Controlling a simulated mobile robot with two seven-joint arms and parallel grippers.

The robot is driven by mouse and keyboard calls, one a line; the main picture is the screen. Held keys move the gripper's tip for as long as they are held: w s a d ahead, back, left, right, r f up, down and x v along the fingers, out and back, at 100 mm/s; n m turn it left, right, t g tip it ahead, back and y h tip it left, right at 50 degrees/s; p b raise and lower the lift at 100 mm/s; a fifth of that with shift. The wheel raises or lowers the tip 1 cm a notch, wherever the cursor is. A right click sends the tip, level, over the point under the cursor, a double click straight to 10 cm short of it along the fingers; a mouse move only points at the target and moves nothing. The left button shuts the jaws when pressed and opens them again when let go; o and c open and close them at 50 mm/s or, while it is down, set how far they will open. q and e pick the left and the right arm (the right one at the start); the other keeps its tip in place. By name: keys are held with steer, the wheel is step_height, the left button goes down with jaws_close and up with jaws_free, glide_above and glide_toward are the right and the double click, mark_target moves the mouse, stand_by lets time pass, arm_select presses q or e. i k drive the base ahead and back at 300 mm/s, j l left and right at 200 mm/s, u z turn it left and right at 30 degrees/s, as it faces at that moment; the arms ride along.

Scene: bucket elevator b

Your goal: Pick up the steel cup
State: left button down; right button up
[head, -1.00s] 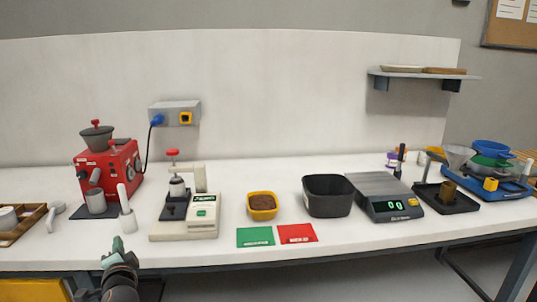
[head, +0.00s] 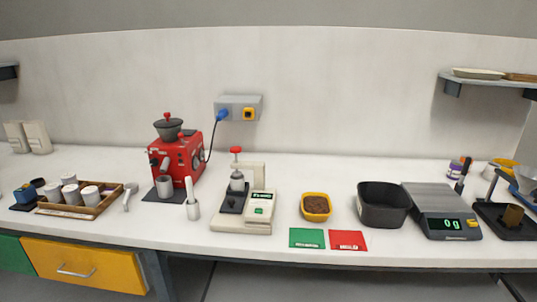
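A grey cup (head: 164,187), which looks like the steel cup, stands upright under the spout of the red grinder (head: 179,155). It is on a dark mat (head: 151,194) at the left of the bench. Several pale cups (head: 89,196) are in and around a wooden tray (head: 114,195) farther left. Neither of my grippers is in view.
A white holder with a brush-like handle (head: 193,207) stands just right of the grey cup. A white scoop-like tool (head: 130,195) lies to its left. A press-like device (head: 244,200), yellow bowl (head: 316,206), black bin (head: 384,206) and scale (head: 441,212) stand farther right.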

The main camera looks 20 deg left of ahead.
mark_target(165, 187)
steer(key=u, duration=1.3)
steer(key=i+j, duration=0.35)
steer(key=i, duration=0.15)
steer(key=i+j, duration=0.35)
steer(key=i, duration=0.15)
